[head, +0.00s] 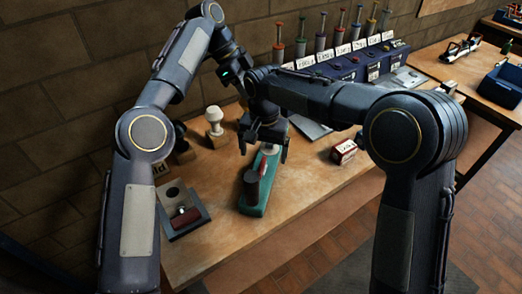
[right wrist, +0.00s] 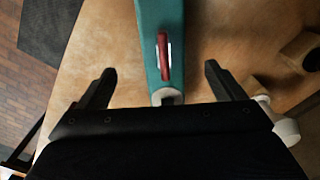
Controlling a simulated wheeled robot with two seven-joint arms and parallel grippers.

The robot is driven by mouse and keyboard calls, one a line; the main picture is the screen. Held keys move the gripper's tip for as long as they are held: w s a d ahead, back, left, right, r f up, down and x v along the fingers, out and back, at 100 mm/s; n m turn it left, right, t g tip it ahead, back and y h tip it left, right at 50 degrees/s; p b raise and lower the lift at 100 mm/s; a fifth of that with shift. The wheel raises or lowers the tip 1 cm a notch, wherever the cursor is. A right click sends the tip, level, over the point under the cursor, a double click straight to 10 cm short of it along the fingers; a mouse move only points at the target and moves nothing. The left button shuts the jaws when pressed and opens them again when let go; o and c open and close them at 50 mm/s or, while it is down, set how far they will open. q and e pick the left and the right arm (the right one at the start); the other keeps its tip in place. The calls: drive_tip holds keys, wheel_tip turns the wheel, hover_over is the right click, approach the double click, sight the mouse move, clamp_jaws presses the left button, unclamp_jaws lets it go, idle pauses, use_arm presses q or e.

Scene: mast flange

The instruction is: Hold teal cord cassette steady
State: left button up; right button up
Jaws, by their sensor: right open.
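The teal cord cassette (head: 269,192) lies on the wooden bench in the head view, long and narrow, with a dark upright cylinder (head: 251,187) at its near end. In the right wrist view the teal cassette (right wrist: 151,50) carries a red bar (right wrist: 163,55) and ends in a grey rounded tip (right wrist: 167,96). My right gripper (head: 264,152) is over its far end. Its fingers (right wrist: 158,88) are spread, one on each side, with gaps to the cassette. My left arm reaches in from the left; its gripper is hidden behind my right wrist.
A grey plate with a dark red part (head: 186,216) lies left of the cassette. A white-knobbed stamp (head: 214,122) stands behind it. A small red and white box (head: 344,151) lies to the right. A blue rack (head: 350,68) with labels and several plungers lines the back. The bench front is clear.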

sight(261, 166)
drive_tip(key=shift+w+a+f, duration=0.1)
drive_tip(key=shift+a+f, duration=0.25)
drive_tip(key=shift+f, duration=0.35)
wheel_tip(261, 166, down, 7)
drive_tip(key=shift+r, duration=0.1)
